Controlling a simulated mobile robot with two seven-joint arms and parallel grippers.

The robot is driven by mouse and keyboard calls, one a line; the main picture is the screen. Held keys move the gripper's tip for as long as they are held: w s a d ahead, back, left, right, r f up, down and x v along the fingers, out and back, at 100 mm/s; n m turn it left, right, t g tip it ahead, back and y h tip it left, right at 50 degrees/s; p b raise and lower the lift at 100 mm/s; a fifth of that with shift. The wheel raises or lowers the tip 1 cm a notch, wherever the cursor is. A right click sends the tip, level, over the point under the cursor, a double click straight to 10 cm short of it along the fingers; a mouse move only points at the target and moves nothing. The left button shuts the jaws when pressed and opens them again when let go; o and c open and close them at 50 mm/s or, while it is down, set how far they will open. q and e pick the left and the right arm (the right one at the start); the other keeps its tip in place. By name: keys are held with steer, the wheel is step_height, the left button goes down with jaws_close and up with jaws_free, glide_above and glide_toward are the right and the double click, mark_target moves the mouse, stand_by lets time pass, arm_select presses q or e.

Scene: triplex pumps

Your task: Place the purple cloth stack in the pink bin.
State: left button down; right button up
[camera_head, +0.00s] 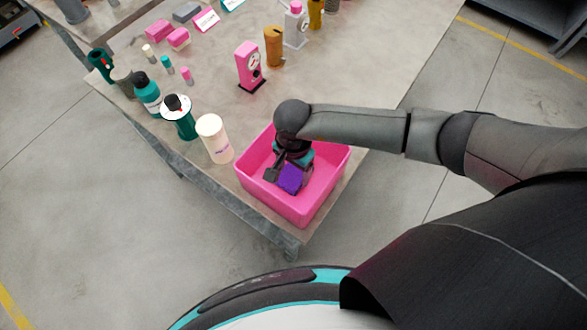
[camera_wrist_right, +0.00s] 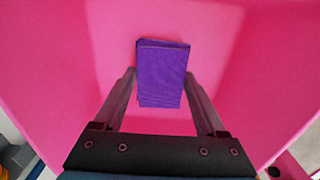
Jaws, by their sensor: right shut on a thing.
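The pink bin (camera_head: 326,193) stands on the near corner of the table. My right gripper (camera_head: 281,178) reaches down inside the bin's walls. It is shut on the purple cloth stack (camera_head: 291,179), which is within the bin's opening. In the right wrist view the purple cloth stack (camera_wrist_right: 162,72) sits between the two fingers of my right gripper (camera_wrist_right: 161,82), with the pink bin floor (camera_wrist_right: 215,45) around it. I cannot tell whether the stack touches the floor. My left gripper is not in view.
Bare tabletop (camera_head: 370,70) lies behind the bin.

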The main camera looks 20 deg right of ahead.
mark_target(294, 174)
steer(key=shift+f, duration=0.2)
steer(key=o, duration=1.2)
steer(key=shift+o, duration=0.2)
steer(key=shift+r, duration=0.1)
steer(key=shift+r, duration=0.5)
step_height(294, 174, up, 11)
steer(key=shift+r+p, duration=0.15)
steer(key=shift+p, duration=0.25)
